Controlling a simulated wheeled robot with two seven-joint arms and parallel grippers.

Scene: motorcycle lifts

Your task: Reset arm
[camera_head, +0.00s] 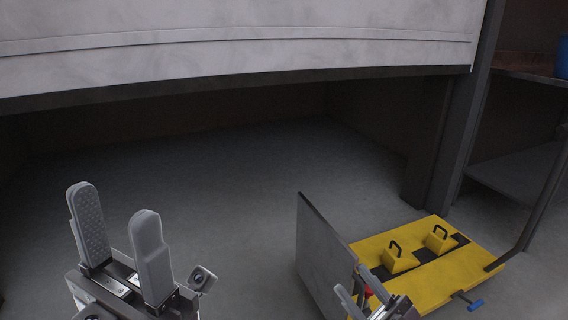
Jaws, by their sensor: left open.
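My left gripper (113,203) is at the lower left. Its two grey padded fingers point up and stand apart, with nothing between them. My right gripper (352,280) shows in part at the bottom edge, close to the upright grey plate and the yellow motorcycle lift (455,268). Its fingers look apart, with a small red part (367,291) near them. I cannot tell whether they hold or touch anything.
The yellow lift carries two yellow blocks (399,262) with black handles. A grey plate (325,255) stands upright at its left end, and a blue-ended lever (475,304) sticks out in front. A raised shutter (230,45) spans the top. Floor behind my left gripper is clear.

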